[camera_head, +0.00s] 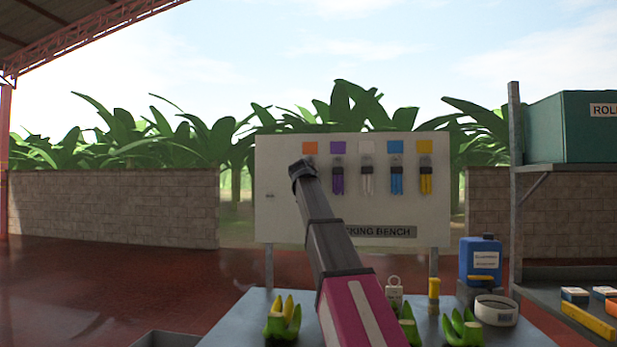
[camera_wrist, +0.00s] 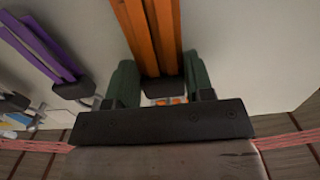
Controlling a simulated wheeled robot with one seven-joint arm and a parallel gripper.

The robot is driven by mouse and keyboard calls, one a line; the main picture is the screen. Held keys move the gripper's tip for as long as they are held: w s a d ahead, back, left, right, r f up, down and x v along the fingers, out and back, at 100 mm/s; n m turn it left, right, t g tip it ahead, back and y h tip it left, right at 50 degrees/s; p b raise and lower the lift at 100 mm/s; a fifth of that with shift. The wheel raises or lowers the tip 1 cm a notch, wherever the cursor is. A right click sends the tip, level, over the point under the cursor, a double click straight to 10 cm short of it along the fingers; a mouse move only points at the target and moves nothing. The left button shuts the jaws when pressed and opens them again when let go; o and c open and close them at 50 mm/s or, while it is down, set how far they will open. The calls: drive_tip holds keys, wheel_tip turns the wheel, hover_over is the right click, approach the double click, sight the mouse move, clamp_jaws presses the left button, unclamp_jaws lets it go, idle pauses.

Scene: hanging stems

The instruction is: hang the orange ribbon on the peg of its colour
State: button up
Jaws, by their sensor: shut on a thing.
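The orange ribbon (camera_wrist: 155,35) fills the top middle of the wrist view, with its dark clip between the two green fingers of my gripper (camera_wrist: 162,88). My gripper is shut on it. In the head view my arm's end (camera_head: 302,168) is in front of the board, just below the orange square (camera_head: 309,148). It hides the orange peg and the ribbon there. I cannot tell whether the clip touches the peg. The pale board (camera_head: 285,215) carries a row of orange, purple, white, blue and yellow squares.
A purple ribbon (camera_head: 338,180) hangs close to the right of my arm and also shows in the wrist view (camera_wrist: 40,45). White (camera_head: 367,180), blue (camera_head: 397,180) and yellow (camera_head: 426,180) ribbons hang farther right.

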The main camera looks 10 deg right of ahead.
drive_tip(key=o, duration=1)
drive_tip(key=v, duration=1.1)
